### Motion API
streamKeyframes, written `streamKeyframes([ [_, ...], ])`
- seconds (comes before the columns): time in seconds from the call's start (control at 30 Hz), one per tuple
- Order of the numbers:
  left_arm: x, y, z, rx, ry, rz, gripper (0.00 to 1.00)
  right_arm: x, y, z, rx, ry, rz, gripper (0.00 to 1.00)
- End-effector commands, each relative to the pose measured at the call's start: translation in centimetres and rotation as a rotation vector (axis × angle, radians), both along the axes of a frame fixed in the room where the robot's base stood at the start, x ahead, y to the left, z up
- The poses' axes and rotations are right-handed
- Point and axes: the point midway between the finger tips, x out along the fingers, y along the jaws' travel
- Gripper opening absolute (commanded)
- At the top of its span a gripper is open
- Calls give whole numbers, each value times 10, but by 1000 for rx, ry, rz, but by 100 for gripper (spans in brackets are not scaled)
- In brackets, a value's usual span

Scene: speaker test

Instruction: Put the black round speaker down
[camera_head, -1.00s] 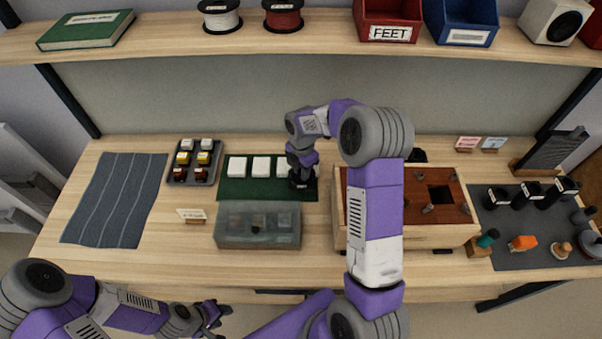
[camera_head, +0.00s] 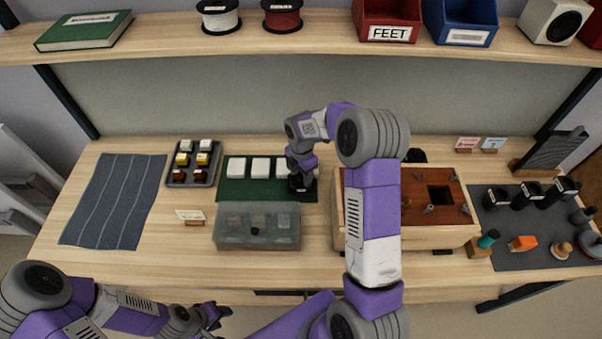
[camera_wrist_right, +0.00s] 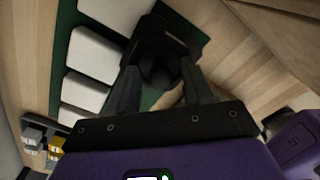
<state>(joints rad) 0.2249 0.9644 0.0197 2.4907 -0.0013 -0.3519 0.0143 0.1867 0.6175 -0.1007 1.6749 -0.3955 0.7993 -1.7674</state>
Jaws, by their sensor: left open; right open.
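The black round speaker (camera_wrist_right: 160,68) is in the right wrist view, between the fingertips of my right gripper (camera_wrist_right: 158,84). The fingers stand apart on either side of it; I cannot tell whether either touches it. In the head view the dark speaker (camera_head: 298,185) is low at the right end of the green mat (camera_head: 232,191), under my right gripper (camera_head: 300,172), which partly hides it. Several white square pads (camera_head: 261,167) lie in a row on the mat, left of the speaker. My left gripper (camera_head: 213,316) is open and empty at the lower left, in front of the table.
A translucent grey box (camera_head: 258,239) stands in front of the mat. A wooden case (camera_head: 420,236) with a reddish top stands close to the right, partly behind my right arm. A grey tray (camera_head: 177,179) of small parts is to the left. Bare table lies at the front left.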

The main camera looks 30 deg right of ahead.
Motion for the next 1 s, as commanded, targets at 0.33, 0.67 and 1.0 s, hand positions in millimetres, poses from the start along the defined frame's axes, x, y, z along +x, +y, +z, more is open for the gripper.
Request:
streamKeyframes([
  [0.33,0,0,13,0,0,0,43,2,0,71,-1,-7,0,51],
  [0.67,0,0,21,0,0,0,43,1,0,117,0,-4,0,51],
  [1.0,0,0,21,0,0,0,43,1,0,120,-1,-2,0,51],
])
